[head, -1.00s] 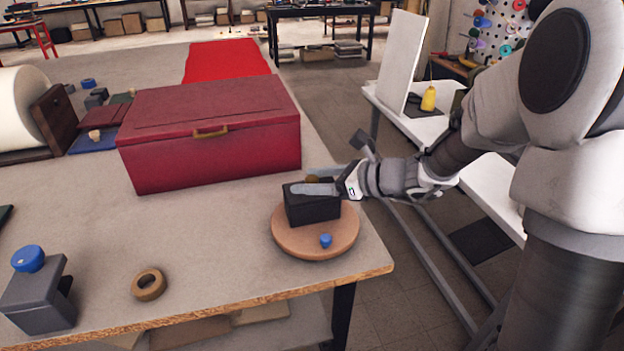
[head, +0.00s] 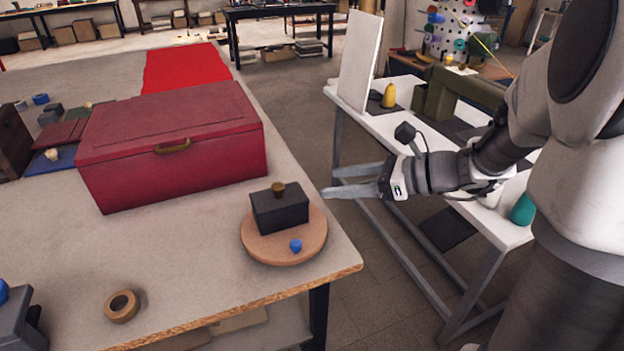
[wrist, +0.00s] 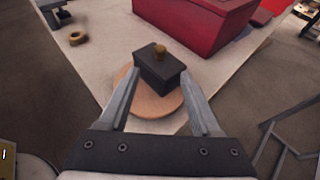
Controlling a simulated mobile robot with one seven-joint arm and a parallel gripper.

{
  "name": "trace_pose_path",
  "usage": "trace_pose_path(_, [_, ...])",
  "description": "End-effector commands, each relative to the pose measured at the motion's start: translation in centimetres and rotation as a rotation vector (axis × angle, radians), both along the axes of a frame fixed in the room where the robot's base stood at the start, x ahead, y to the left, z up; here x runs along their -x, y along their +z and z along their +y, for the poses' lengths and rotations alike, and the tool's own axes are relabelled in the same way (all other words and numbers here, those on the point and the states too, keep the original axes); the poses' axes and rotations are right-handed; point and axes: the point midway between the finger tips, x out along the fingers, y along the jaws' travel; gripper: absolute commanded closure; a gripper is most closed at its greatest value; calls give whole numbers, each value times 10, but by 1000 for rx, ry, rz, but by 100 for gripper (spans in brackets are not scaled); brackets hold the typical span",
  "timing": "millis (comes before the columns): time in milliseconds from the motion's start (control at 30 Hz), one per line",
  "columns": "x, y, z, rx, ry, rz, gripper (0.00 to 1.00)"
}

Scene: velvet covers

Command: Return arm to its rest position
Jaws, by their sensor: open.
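My gripper (head: 327,182) is open and empty in the head view, in the gap between the workbench and the white table. It is to the right of a small black box (head: 280,212) with a brown knob (head: 278,189) on top, and apart from it. The box sits upright on a round tan board (head: 284,249) at the bench's right corner. In the wrist view the box (wrist: 160,72) shows ahead, between and beyond the open fingers (wrist: 161,102).
A large red box (head: 175,165) and a tape roll (head: 122,306) are on the workbench (head: 190,255). The white table (head: 480,215) beneath my arm holds a yellow bottle (head: 389,96), an olive-green object (head: 455,97) and an upright white panel (head: 359,60).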

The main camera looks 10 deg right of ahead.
Motion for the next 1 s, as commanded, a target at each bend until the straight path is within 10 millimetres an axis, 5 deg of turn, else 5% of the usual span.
trace_pose_path(200, [11,10,-21,1,-1,0,34])
trace_pose_path(367, [25,16,-13,75,69,-33,34])
trace_pose_path(633, [98,24,25,579,530,-304,34])
trace_pose_path(1000, [168,55,1,1274,1176,-766,34])
